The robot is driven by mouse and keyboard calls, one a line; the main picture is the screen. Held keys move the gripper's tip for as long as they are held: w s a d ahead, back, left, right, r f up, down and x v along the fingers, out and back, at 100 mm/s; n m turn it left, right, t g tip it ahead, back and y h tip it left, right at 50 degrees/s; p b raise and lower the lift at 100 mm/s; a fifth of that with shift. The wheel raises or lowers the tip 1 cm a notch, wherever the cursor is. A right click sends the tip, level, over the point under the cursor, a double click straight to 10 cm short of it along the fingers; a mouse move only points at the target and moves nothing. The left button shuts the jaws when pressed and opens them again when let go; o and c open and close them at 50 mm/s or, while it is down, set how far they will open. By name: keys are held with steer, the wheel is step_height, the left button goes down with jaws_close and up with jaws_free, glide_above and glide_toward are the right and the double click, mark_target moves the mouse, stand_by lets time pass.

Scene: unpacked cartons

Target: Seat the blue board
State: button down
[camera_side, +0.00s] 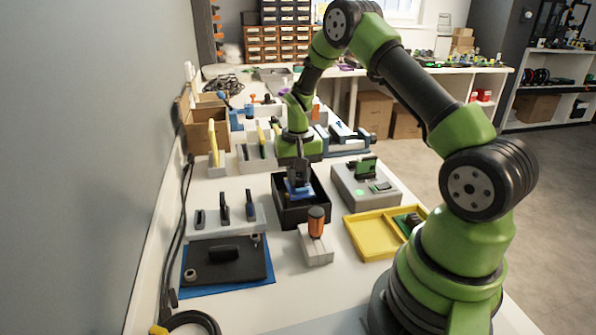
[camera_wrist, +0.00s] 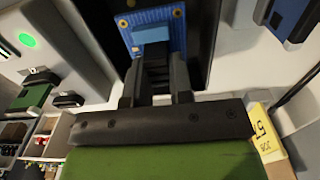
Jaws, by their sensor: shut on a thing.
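The blue board (camera_side: 299,188) is in or just above the black open box (camera_side: 303,217) in the middle of the bench. My gripper (camera_side: 299,178) points down at it and is shut on it. In the wrist view the blue board (camera_wrist: 155,30) shows beyond my gripper (camera_wrist: 155,75), with a lighter blue block and gold-ringed corner holes. The dark box walls (camera_wrist: 207,45) lie around it. The fingers hide part of the board, and I cannot tell whether it touches the box floor.
A grey fixture (camera_side: 366,190) with a green board and a lit green spot stands to the right. A yellow tray (camera_side: 366,238) and an orange-handled screwdriver in a white block (camera_side: 316,252) are in front.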

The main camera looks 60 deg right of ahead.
mark_target(298, 188)
steer(key=shift+f, duration=1.8)
steer(key=c, duration=0.9)
jaws_free()
steer(key=shift+c, duration=0.2)
step_height(298, 188, up, 10)
steer(key=shift+f, duration=0.1)
